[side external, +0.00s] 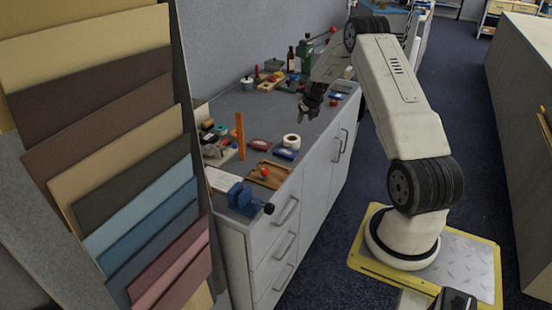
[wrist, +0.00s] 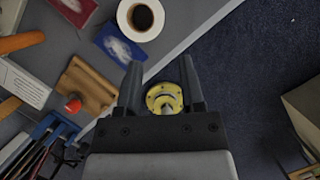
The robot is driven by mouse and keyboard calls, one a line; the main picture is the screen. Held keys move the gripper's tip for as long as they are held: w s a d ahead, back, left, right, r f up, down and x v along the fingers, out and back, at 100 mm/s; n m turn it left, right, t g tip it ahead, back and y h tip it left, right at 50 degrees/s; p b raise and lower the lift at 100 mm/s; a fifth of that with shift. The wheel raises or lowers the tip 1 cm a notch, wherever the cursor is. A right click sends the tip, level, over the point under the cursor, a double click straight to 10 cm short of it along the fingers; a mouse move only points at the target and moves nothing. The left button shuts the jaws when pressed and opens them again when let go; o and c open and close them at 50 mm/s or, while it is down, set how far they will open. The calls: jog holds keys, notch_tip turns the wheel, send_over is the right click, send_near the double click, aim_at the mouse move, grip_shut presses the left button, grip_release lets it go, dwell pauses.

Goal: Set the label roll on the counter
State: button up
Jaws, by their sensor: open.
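The label roll appears to be the white ring-shaped roll (side external: 291,140) with a dark centre. It lies flat on the grey counter (side external: 262,108) near its front edge. In the wrist view the roll (wrist: 123,17) is at the top, beyond my fingertips and apart from them. My gripper (side external: 311,106) is over the counter, farther back than the roll in the side view. In the wrist view my gripper (wrist: 160,68) has its two dark fingers spread with a gap between them. A yellow round part (wrist: 164,98) shows between the fingers near the palm; I cannot tell what it is.
A blue box (side external: 285,154) and a red box (side external: 260,144) lie near the roll. A wooden tray (side external: 268,175) with a red knob, a blue vise-like tool (side external: 243,196) and an orange upright piece (side external: 240,135) stand nearer the counter's front end. Bottles and tools crowd the back.

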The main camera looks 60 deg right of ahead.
jog(key=w+a+r+n+y, duration=0.15)
jog(key=a+r+n, duration=0.25)
jog(key=a+n, duration=0.75)
jog(key=w+a+r+n, duration=0.25)
jog(key=a+n, duration=0.65)
jog(key=a, duration=0.5)
jog(key=s+a+r+n, duration=0.1)
jog(key=s+a+n, duration=0.7)
jog(key=a+n, duration=0.2)
jog(key=s+a+r+n, duration=0.1)
jog(key=s+a+n, duration=0.7)
jog(key=a+n, duration=0.2)
jog(key=n+y, duration=0.1)
jog(key=n, duration=0.1)
jog(key=shift+a+r+n+g, duration=0.2)
jog(key=shift+a+n+g, duration=0.15)
jog(key=shift+a+g, duration=0.05)
jog(key=shift+w, duration=0.1)
jog(key=shift+c, duration=0.3)
jog(key=shift+d, duration=0.1)
